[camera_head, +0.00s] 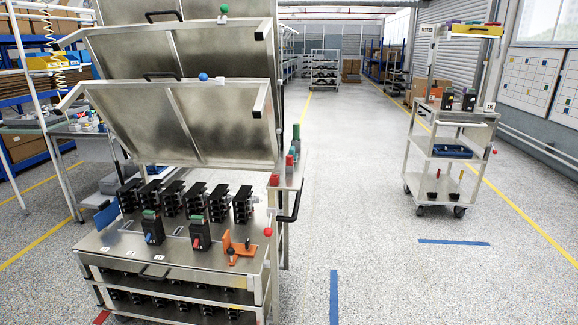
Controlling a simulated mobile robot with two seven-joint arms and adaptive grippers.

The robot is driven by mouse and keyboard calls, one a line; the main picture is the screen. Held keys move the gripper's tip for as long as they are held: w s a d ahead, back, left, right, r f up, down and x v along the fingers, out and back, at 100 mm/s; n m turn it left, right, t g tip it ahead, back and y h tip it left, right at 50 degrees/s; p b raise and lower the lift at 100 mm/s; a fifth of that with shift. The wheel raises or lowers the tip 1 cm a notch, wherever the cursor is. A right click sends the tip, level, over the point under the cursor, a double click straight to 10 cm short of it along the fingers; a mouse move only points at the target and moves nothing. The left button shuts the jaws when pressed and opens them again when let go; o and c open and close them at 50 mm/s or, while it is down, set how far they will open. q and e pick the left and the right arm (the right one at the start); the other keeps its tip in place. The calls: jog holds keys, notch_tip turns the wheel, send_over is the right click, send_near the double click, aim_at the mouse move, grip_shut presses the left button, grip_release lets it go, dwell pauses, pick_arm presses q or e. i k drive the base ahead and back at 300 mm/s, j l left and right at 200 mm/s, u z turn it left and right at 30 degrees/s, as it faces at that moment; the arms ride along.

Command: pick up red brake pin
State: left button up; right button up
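Neither of my grippers is in view. Several small red parts show, and I cannot tell which is the red brake pin. A red cylindrical piece (275,180) stands at the left edge of the side shelf (290,178) on the right of the metal cart. Another red piece (290,160) stands further back on that shelf, near a green-topped cylinder (296,132). A red ball (268,231) sits at the right edge of the cart's top (180,259). A red knob (231,251) is at the orange bracket (240,246).
Two dark breakers (153,228) (200,233) stand on the cart top before a row of black blocks (195,199). Tilted metal panels (190,110) rise above. A second cart (451,140) stands at the right. The floor (360,200) between the carts is clear.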

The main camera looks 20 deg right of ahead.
aim_at(289, 158)
jog(key=i+l+u, duration=0.1)
jog(key=l, duration=0.3)
jog(key=i+l+u, duration=0.1)
jog(key=i+l, duration=0.2)
jog(key=l, duration=0.15)
jog(key=i+l+u, duration=0.1)
jog(key=l, duration=0.35)
jog(key=i+l+u, duration=0.1)
jog(key=i+l, duration=0.15)
jog(key=l, duration=0.2)
jog(key=i+l+u, duration=0.1)
jog(key=l, duration=0.4)
jog(key=i+l+u, duration=0.1)
jog(key=l, duration=0.35)
jog(key=i+l+u, duration=0.1)
jog(key=l, duration=0.4)
jog(key=i+l+u, duration=0.1)
jog(key=l, duration=0.4)
